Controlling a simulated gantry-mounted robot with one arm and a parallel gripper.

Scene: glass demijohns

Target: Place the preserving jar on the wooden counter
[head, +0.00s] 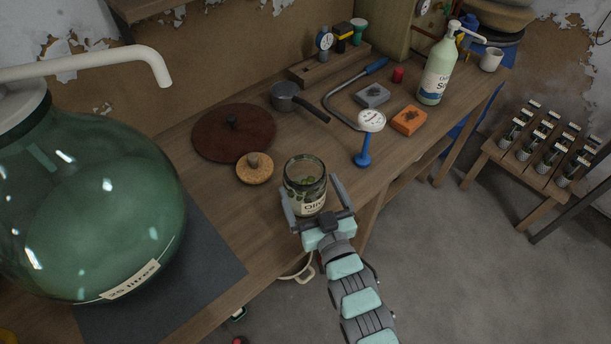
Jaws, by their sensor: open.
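The preserving jar (305,177) is a clear glass jar with green contents and a pale label. It stands upright on the wooden counter (228,203), near the front edge. My gripper (313,195) is open, with one finger at the jar's left side and the other at its right. I cannot tell whether the fingers touch the glass. The lower front of the jar is partly hidden by my gripper.
A large green demijohn (90,200) stands at the left on a dark mat (205,270). A cork lid (254,169), a brown round lid (232,134), a saucepan (285,97) and a blue-handled tool (364,150) lie near the jar. A soap bottle (437,72) stands farther right.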

